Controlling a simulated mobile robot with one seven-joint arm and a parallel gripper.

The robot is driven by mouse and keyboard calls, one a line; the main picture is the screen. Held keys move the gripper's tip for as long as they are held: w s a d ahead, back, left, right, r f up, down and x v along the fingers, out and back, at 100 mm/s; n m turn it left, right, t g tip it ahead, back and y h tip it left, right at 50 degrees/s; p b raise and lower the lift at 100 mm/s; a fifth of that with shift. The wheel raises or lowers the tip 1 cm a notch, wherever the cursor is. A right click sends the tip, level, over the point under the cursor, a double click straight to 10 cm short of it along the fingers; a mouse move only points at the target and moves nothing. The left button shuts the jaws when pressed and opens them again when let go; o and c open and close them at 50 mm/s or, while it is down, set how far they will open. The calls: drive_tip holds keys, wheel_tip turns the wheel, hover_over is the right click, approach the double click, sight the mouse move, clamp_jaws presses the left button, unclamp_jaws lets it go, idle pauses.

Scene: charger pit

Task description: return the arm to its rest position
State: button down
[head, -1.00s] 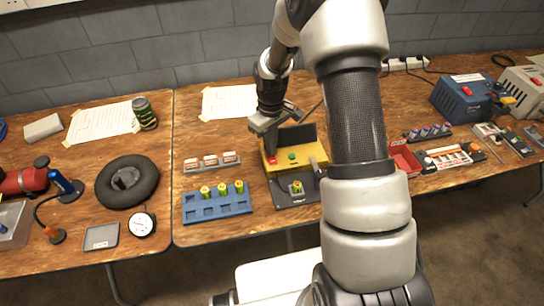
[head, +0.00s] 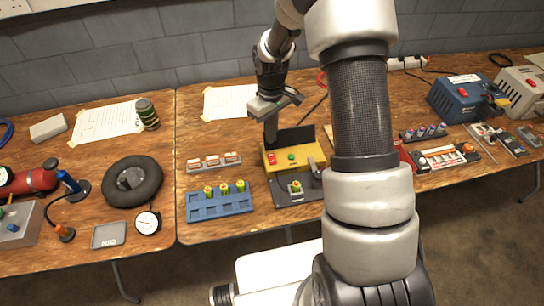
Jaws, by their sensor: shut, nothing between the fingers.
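My gripper (head: 270,138) is shut and empty. It points down just behind and above the yellow charger box (head: 310,154), near its upper left. The box has a red button (head: 272,160) and a green button (head: 291,157) on top, and a dark upright panel (head: 297,138) at its back. In front of the box is a dark base (head: 283,197) with a green-and-yellow cell (head: 296,187) in it. My arm rises from the bottom right, bends at the top and covers part of the table right of the charger.
A blue rack (head: 220,210) with several cells stands left of the charger, with a grey strip of labelled pieces (head: 214,169) behind it. A black ring cushion (head: 152,180) and a gauge (head: 147,221) lie on the left table. A blue power supply (head: 452,98) stands at right.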

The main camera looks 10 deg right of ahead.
drive_tip(key=s+r+m+t+p, duration=0.15)
drive_tip(key=s+r, duration=0.25)
drive_tip(key=r, duration=0.7)
drive_tip(key=s+r+m+t+p, duration=0.1)
drive_tip(key=s+r+p, duration=0.15)
drive_tip(key=r, duration=0.85)
drive_tip(key=s+r+m+t+p, duration=0.1)
drive_tip(key=s+r, duration=0.5)
drive_tip(key=s, duration=0.3)
drive_tip(key=s+r+m+t+p, duration=0.2)
drive_tip(key=s+r, duration=0.5)
drive_tip(key=s, duration=0.2)
drive_tip(key=shift+s+r, duration=0.2)
drive_tip(key=shift+s, duration=0.15)
drive_tip(key=shift+m, duration=0.25)
